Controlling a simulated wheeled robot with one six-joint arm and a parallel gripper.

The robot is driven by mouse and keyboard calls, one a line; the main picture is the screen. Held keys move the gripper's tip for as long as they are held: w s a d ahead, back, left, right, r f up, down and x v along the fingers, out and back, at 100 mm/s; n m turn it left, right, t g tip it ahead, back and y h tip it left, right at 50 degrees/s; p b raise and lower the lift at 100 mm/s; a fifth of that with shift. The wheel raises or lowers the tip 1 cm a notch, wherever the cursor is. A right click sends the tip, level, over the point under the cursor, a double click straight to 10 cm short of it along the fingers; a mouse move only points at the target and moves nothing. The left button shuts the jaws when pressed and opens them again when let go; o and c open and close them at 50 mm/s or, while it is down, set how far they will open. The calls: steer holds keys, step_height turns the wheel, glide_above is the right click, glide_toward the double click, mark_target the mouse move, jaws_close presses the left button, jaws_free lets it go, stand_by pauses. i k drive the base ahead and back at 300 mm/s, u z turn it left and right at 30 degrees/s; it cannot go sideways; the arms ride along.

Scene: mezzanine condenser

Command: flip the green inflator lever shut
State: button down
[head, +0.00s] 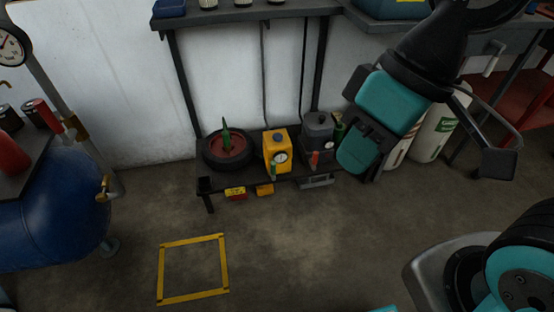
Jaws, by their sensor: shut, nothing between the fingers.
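A yellow inflator (275,150) with a round white gauge stands on the low dark shelf. A small green lever (273,171) shows at its front, below and left of the gauge. It looks roughly upright, but it is too small to tell whether it is open or shut. My gripper (363,155) is at the end of my teal and black arm, right of the inflator and apart from the lever. It is shut and empty. Its fingertips are hard to make out against the dark parts.
A grey and black device (319,134) with a red lever (314,160) stands between the inflator and my gripper. A wheel (228,149) with a green item on it lies left of the inflator. A blue tank (60,212) is at left. Yellow tape (193,239) marks open floor.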

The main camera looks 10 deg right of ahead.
mark_target(272, 170)
steer(key=u, duration=0.5)
steer(key=i, duration=1.1)
steer(key=z, duration=0.5)
